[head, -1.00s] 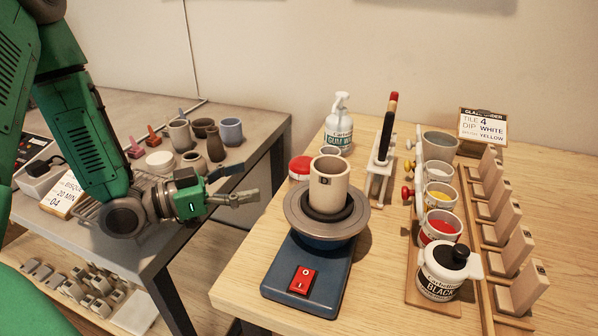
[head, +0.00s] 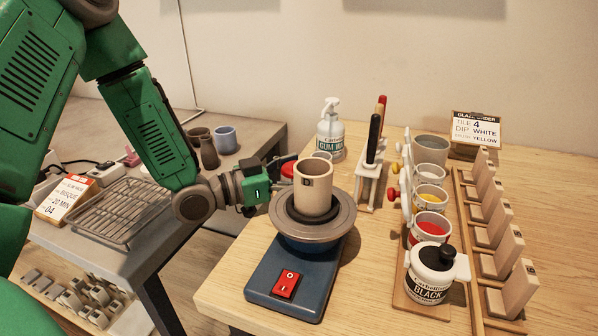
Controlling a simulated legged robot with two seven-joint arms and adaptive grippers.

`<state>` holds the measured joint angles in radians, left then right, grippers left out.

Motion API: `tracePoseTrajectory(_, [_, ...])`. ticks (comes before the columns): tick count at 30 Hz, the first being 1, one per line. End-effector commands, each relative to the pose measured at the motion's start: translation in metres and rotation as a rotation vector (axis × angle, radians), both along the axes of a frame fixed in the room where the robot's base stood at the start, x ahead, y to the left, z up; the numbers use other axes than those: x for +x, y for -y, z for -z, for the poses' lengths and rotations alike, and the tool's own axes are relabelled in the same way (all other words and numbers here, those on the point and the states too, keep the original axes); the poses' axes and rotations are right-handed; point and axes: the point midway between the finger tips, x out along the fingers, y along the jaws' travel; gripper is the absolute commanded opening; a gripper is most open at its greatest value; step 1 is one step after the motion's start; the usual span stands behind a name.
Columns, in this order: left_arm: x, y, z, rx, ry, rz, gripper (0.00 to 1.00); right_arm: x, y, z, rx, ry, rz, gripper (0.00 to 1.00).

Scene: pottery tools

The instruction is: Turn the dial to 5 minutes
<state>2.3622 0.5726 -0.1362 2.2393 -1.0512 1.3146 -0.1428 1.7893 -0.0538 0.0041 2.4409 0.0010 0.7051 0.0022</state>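No dial with readable minute marks shows. A small round red object (head: 287,170) stands on the wooden table behind the pottery wheel, partly hidden by the cup; I cannot tell whether it carries the dial. My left gripper (head: 277,174) reaches in from the left, beside the red object and behind the wheel's left edge. One dark finger shows near the red object. The other finger is mostly hidden, so its opening is unclear, as is any contact. My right gripper is not in view.
A beige cup (head: 316,188) sits on the pottery wheel (head: 340,222), which has a red switch (head: 287,284). A pump bottle (head: 331,130) stands behind. Paint cups and a black jar (head: 430,275) stand right. A wire rack (head: 100,212) lies on the grey table.

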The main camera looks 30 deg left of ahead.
Motion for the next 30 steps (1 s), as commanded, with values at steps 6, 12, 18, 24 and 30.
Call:
tracePoseTrajectory(6, [0.0,-0.008,0.003,-0.007,-0.001,-0.002,0.31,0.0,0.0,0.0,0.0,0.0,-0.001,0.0])
tracePoseTrajectory(12, [0.0,-0.006,0.004,-0.002,-0.005,-0.001,0.22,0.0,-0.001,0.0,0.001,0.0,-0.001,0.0])
tracePoseTrajectory(18, [0.0,-0.004,0.004,0.003,-0.011,0.041,0.22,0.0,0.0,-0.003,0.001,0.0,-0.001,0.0])
tracePoseTrajectory(24, [0.0,-0.005,0.005,0.003,-0.013,0.156,0.22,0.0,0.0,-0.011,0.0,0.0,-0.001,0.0])
tracePoseTrajectory(30, [0.0,-0.006,0.006,0.003,-0.016,0.295,0.22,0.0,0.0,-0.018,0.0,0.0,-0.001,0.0])
